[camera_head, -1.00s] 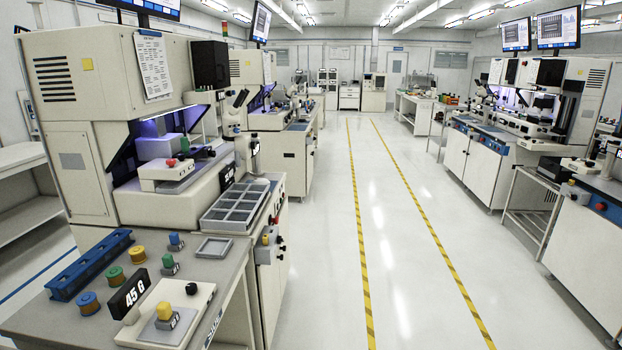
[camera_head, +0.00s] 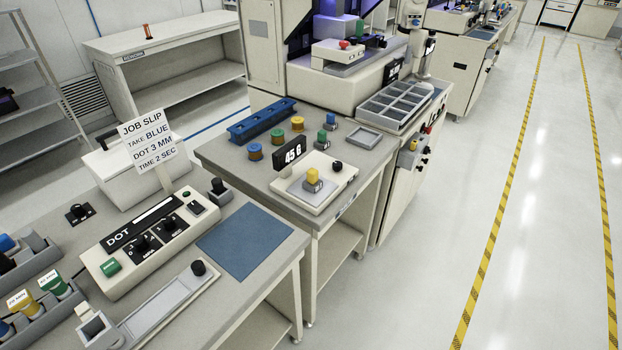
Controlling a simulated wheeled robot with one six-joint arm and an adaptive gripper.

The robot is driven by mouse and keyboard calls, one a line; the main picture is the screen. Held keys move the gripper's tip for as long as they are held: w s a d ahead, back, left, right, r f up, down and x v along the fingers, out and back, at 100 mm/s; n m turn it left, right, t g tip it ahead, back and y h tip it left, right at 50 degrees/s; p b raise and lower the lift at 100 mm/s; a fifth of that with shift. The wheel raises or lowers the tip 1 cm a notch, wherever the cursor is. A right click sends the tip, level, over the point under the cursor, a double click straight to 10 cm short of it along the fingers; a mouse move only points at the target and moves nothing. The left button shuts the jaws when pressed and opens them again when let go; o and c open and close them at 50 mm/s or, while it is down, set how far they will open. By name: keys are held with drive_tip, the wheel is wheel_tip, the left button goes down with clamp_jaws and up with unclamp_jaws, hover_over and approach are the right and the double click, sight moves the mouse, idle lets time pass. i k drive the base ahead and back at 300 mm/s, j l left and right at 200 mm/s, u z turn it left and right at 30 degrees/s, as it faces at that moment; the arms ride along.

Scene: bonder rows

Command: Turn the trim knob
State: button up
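No knob has a readable trim label, so I cannot tell which is the trim knob. A cream controller (camera_head: 105,260) marked DOT has two black dial knobs, left (camera_head: 142,243) and right (camera_head: 170,224), on its face at the lower left. A small black knob (camera_head: 337,166) stands on the cream scale unit (camera_head: 313,205) beside its 45 G display (camera_head: 290,153). Another black knob (camera_head: 77,211) sits on a small box behind the controller, and one (camera_head: 198,267) is on a grey slide fixture. My gripper is not in view.
A job slip (camera_head: 147,140) reads take blue, dot 3 mm, time 2 sec. A blue mat (camera_head: 245,242) lies on the near bench. Coloured spools, a blue rack (camera_head: 262,122) and a grey tray (camera_head: 362,137) occupy the second bench. The floor aisle (camera_head: 490,210) at right is clear.

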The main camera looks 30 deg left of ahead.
sight(337, 166)
drive_tip(key=l+u, duration=0.15)
drive_tip(key=u, duration=0.65)
drive_tip(key=l+u, duration=0.35)
drive_tip(key=l, duration=0.2)
drive_tip(key=k+l+u, duration=0.1)
drive_tip(key=l+u, duration=0.2)
drive_tip(key=l, duration=0.25)
drive_tip(key=k+l+u, duration=0.15)
drive_tip(key=l+u, duration=0.2)
drive_tip(key=l, duration=0.15)
drive_tip(key=l+u, duration=0.1)
drive_tip(key=l, duration=0.65)
drive_tip(key=i+l+u, duration=0.15)
drive_tip(key=l, duration=0.6)
drive_tip(key=i+l+u, duration=0.1)
drive_tip(key=l, duration=0.2)
drive_tip(key=i+l+u, duration=0.1)
drive_tip(key=i+l, duration=0.3)
drive_tip(key=l, duration=0.2)
drive_tip(key=u, duration=0.05)
